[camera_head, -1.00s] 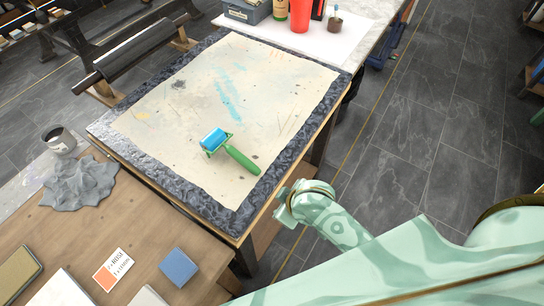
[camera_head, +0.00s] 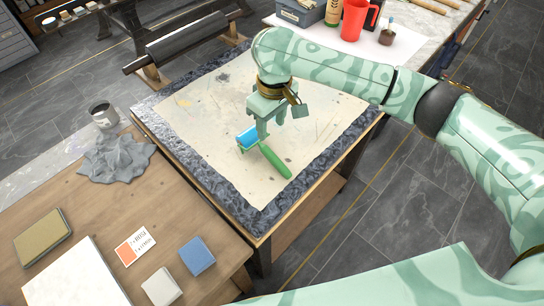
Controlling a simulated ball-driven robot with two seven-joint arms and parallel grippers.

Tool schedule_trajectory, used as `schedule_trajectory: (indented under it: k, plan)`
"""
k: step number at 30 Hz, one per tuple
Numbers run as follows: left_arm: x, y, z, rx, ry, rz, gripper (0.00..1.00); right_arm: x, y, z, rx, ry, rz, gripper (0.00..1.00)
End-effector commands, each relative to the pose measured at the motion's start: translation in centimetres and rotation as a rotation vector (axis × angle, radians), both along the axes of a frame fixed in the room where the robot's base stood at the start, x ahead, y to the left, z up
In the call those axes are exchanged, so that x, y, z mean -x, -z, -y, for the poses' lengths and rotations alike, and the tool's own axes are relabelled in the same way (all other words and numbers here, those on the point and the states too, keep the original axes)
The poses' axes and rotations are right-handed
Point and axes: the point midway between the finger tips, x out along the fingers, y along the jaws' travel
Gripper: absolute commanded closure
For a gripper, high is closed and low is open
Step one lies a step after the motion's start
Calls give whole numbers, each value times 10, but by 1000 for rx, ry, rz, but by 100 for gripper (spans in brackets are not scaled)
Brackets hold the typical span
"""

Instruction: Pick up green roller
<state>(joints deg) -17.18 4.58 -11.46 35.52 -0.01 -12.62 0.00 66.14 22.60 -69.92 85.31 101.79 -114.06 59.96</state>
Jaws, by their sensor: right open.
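The green roller lies on the cream sheet, with its green handle (camera_head: 275,160) pointing down and right and its blue roll (camera_head: 248,137) at the upper left. My right gripper (camera_head: 264,134) points down over the roller, close to where the handle meets the frame. It is open, and its fingers hide part of the roller's frame. I cannot tell whether the fingers touch the roller. My left gripper is not in view.
The cream sheet (camera_head: 205,125) lies on a dark stone slab (camera_head: 225,188). A wooden table at lower left holds a grey cloth (camera_head: 117,158), a blue block (camera_head: 197,256) and a card (camera_head: 134,246). A red cup (camera_head: 355,20) stands at the back.

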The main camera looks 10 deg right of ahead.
Motion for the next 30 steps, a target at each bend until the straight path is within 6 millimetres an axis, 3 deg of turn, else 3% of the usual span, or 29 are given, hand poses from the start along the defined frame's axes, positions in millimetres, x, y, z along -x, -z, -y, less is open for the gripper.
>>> schedule_trajectory:
  k: [2, 5, 15, 25, 30]
  plan:
    - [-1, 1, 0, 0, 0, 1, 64, -8, -11, 10, 26, 38, -11, 53]
    - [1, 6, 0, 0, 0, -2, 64, -10, -7, 15, 37, 61, -25, 53]
    - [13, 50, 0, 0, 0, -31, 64, -9, 76, 13, 35, 61, -31, 53]
    - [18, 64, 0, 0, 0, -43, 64, -8, 102, 11, 34, 59, -25, 53]
    - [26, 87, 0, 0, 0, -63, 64, -5, 132, 5, 33, 58, -29, 53]
